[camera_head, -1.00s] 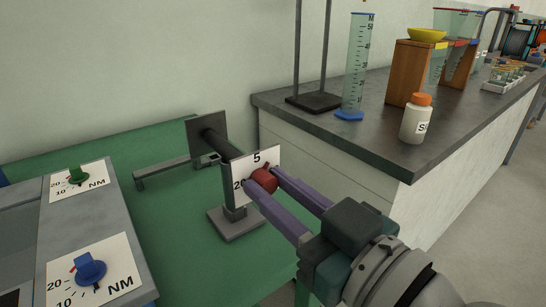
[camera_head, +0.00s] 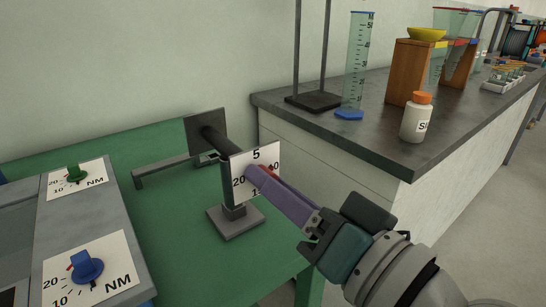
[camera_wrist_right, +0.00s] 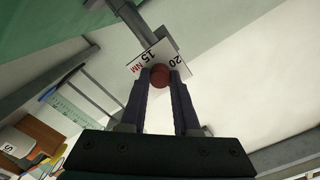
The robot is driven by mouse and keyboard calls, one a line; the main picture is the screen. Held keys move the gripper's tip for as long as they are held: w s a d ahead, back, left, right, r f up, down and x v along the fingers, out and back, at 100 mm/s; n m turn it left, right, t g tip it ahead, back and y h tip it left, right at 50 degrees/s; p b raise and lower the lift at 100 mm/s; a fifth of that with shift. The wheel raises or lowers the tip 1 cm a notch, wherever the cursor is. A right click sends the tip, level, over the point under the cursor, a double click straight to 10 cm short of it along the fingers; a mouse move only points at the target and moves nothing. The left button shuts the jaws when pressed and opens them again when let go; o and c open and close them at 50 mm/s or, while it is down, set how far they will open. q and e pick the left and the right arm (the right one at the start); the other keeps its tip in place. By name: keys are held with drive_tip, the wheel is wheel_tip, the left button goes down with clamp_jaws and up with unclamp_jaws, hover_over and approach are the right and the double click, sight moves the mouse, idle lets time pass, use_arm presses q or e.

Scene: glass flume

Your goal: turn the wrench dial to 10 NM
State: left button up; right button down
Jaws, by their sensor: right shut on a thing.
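The wrench dial is a white plate (camera_head: 240,163) marked 5, 20 and 15, with another number partly covered. It stands at the near end of a dark shaft (camera_head: 217,142) on a grey stand. Its red knob (camera_wrist_right: 160,76) shows between the purple fingers in the right wrist view; in the head view only a sliver of the knob (camera_head: 271,169) shows. My right gripper (camera_head: 259,174) is shut on the knob from the right, its fingers stacked one over the other. The knob's pointer is hidden, so its setting cannot be read. My left gripper is not in view.
A grey panel at left carries a green knob (camera_head: 75,174) and a blue knob (camera_head: 87,266), each on its own NM scale. The dark bench (camera_head: 382,142) at right holds a white bottle (camera_head: 416,122) and a graduated cylinder (camera_head: 357,70). Green tabletop around the stand is clear.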

drive_tip(key=shift+m, duration=0.4)
drive_tip(key=c, duration=0.6)
unclamp_jaws()
drive_tip(key=shift+c, duration=0.2)
drive_tip(key=v, duration=1)
drive_tip(key=shift+p, duration=0.3)
